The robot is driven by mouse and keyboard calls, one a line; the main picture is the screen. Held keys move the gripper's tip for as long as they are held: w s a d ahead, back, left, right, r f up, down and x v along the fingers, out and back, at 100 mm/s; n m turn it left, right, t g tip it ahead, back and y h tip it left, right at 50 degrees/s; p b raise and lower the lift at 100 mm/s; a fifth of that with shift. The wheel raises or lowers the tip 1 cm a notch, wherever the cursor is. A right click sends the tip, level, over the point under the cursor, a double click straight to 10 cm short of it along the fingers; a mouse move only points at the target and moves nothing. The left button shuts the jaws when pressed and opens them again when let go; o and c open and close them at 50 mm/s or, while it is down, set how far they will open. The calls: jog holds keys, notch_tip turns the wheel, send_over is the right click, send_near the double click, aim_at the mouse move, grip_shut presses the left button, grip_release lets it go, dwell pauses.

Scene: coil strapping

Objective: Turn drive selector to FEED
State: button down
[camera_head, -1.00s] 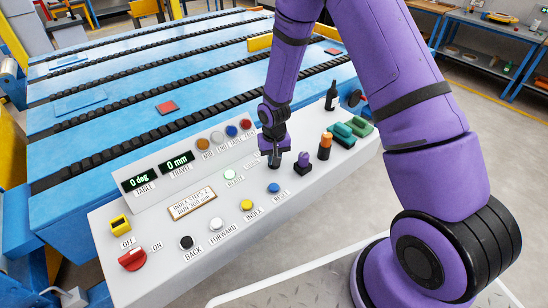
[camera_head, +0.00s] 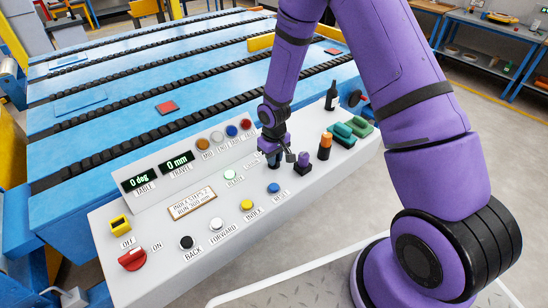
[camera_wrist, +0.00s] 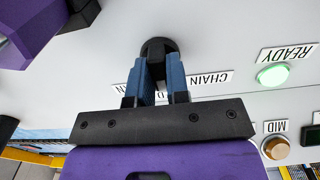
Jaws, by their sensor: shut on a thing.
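The drive selector is a round black knob (camera_wrist: 158,47) on the grey sloped console (camera_head: 150,262). A label reading CHAIN (camera_wrist: 208,78) sits beside it in the wrist view, and other lettering near it is partly hidden by the fingers. My gripper (camera_wrist: 155,72) is shut on the knob, with a blue finger on each side of it. In the head view my gripper (camera_head: 274,160) is low over the upper right part of the console and hides the knob. The knob's pointer and the FEED mark cannot be made out.
A purple-topped control (camera_head: 303,162) stands close to the right of my gripper, with an orange-topped lever (camera_head: 325,146) beyond. The green READY lamp (camera_wrist: 272,75) is lit. The displays (camera_head: 178,162) read 0 deg and 0 mm. A red switch (camera_head: 132,260) is at lower left.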

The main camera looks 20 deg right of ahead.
jog(key=c, duration=1.1)
grip_release()
jog(key=shift+r, duration=0.15)
notch_tip(320, 180, up, 11)
jog(key=shift+f, duration=0.2)
jog(key=shift+r, duration=0.1)
jog(key=s+d+r+m+t, duration=0.15)
jog(key=s+r, duration=0.35)
jog(key=r, duration=0.6)
jog(key=s+d+r+t, duration=0.1)
jog(key=s+d+r, duration=0.3)
jog(key=r, duration=0.8)
jog(key=s+r+t, duration=0.1)
jog(key=s+r, duration=0.2)
jog(key=s, duration=0.3)
jog(key=s+d+r+m, duration=0.1)
jog(key=s+r, duration=0.2)
jog(key=s, duration=0.4)
jog(key=s+r+m+t, duration=0.1)
jog(key=s+r, duration=0.2)
jog(key=s, duration=0.4)
jog(key=shift+s+d+r+t, duration=0.15)
jog(key=shift+s+r+t, duration=0.05)
jog(key=shift+r+t, duration=0.15)
